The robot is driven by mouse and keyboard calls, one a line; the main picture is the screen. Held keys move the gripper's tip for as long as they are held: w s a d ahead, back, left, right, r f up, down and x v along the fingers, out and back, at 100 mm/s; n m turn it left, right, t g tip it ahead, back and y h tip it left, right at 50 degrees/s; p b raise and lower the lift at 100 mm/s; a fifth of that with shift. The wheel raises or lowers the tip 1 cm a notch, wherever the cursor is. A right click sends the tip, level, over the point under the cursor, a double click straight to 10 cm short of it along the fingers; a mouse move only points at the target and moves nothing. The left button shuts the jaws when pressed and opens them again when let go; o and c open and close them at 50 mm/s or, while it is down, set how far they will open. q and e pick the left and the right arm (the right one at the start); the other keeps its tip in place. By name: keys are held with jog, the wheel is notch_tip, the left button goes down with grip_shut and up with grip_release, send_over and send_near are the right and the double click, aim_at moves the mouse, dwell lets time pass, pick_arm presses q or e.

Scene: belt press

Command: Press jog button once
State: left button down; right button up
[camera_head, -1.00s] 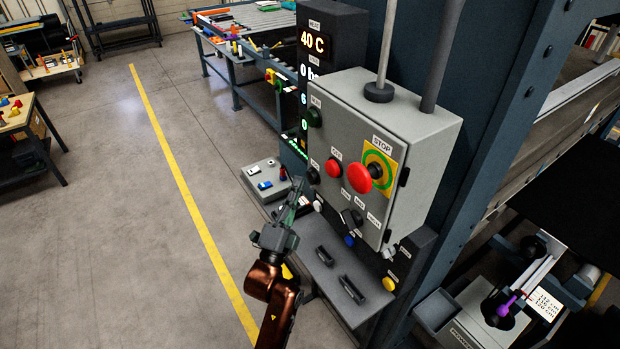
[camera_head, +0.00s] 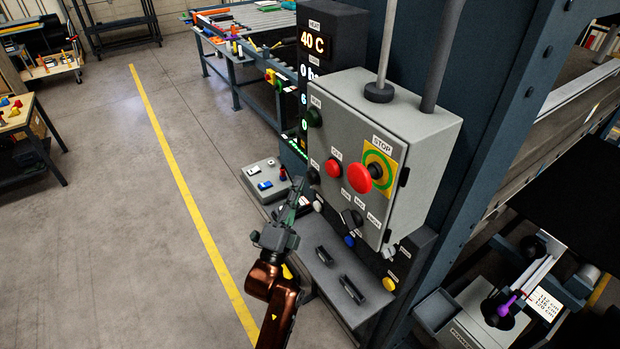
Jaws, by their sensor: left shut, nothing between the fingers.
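The grey control box (camera_head: 345,110) has several buttons on its front. A small black button (camera_head: 313,176) sits at the front's lower left, under a small label that seems to read JOG. My left gripper (camera_head: 299,184) is shut and empty. Its fingertips point up and right, just left of and slightly below the black button. I cannot tell whether they touch it. The button's face shows only partly. My right gripper is not in view.
A red OFF-side button (camera_head: 334,168) and a large red STOP button (camera_head: 360,179) on a yellow plate are close to the right. A green-black button (camera_head: 314,117) is above. A ledge with two dark handles (camera_head: 352,289) lies below.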

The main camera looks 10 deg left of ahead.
pick_arm(q)
jog(key=shift+w+d, duration=0.25)
jog(key=shift+w+d+r, duration=0.15)
jog(key=shift+w+d, duration=0.25)
jog(key=shift+d, duration=0.05)
dwell(1.1)
jog(key=shift+a, duration=0.1)
jog(key=shift+s+a+p, duration=0.35)
jog(key=shift+s+a, duration=0.25)
jog(key=shift+s, duration=0.1)
jog(key=shift+s+a+p, duration=0.4)
jog(key=shift+s+a, duration=1.4)
